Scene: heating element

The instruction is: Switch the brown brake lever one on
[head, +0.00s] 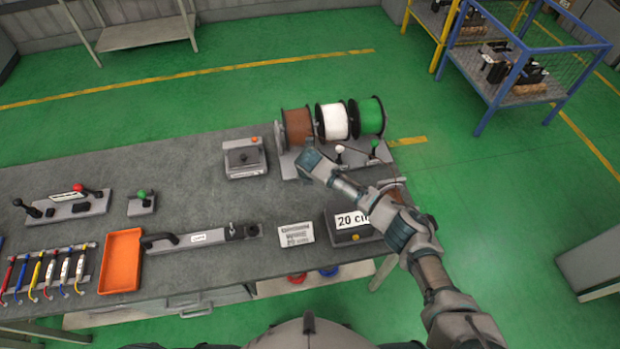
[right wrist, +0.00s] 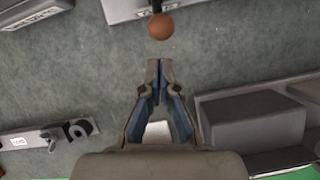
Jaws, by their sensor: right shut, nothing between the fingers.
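The brown brake lever shows in the right wrist view as a brown ball knob (right wrist: 160,26) on a dark stem at the top, just beyond my fingertips and apart from them. In the head view it is hidden behind my arm. My right gripper (right wrist: 160,70) is shut and empty; in the head view it (head: 308,160) is in front of the brown spool (head: 297,127). The white-knobbed lever (head: 340,149) and green-knobbed lever (head: 375,145) stand to its right, in front of the white spool (head: 333,121) and green spool (head: 368,117). My left gripper is not in view.
A grey box with a small orange knob (head: 244,158) sits left of the spools. The 20 cm box (head: 350,228), a white label (head: 296,235), a long black-handled tool (head: 200,236) and an orange tray (head: 120,262) lie nearer. Bare tabletop lies between.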

